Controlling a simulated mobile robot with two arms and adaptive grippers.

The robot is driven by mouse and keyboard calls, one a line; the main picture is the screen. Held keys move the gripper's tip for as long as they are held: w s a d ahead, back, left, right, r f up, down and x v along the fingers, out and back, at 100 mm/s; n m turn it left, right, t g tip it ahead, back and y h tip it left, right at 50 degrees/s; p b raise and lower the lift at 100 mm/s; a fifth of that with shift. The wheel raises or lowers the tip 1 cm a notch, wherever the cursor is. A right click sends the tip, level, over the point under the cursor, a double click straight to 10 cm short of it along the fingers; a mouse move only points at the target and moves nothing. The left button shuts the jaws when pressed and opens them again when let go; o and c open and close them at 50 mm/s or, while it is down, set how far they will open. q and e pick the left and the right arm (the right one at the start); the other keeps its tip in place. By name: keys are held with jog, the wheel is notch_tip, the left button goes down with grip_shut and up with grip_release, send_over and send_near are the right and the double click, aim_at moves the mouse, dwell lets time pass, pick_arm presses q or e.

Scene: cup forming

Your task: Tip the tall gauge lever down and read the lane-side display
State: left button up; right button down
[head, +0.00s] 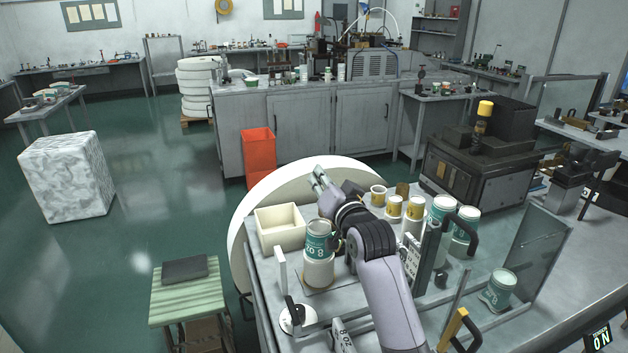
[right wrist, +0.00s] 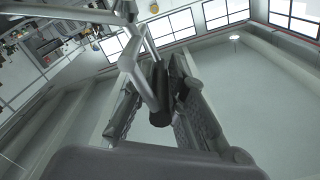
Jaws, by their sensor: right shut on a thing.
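My right arm reaches up from the bottom of the head view, with my right gripper (head: 320,178) beside the rim of a big cream disc. In the right wrist view its fingers close around a dark cylindrical grip (right wrist: 161,92) by a bent grey rod. I take this for the gauge lever's handle; in the head view I cannot make out the lever. A small dark display (head: 600,338) at the bottom right corner shows bright characters like "ON", tilted and close to the edge. My left gripper is not in view.
A cream bin (head: 280,231), a green-labelled cup stack (head: 318,268) and several paper cups and cans crowd the bench around my arm. A clear panel (head: 535,245) stands at the right.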

jog(key=c, duration=1.7)
grip_release()
jog(key=shift+d, duration=0.1)
jog(key=shift+o, duration=0.5)
jog(key=shift+s, duration=0.1)
jog(key=shift+s+f, duration=0.1)
jog(key=shift+s, duration=0.2)
jog(key=v, duration=1.1)
jog(key=shift+s, duration=0.1)
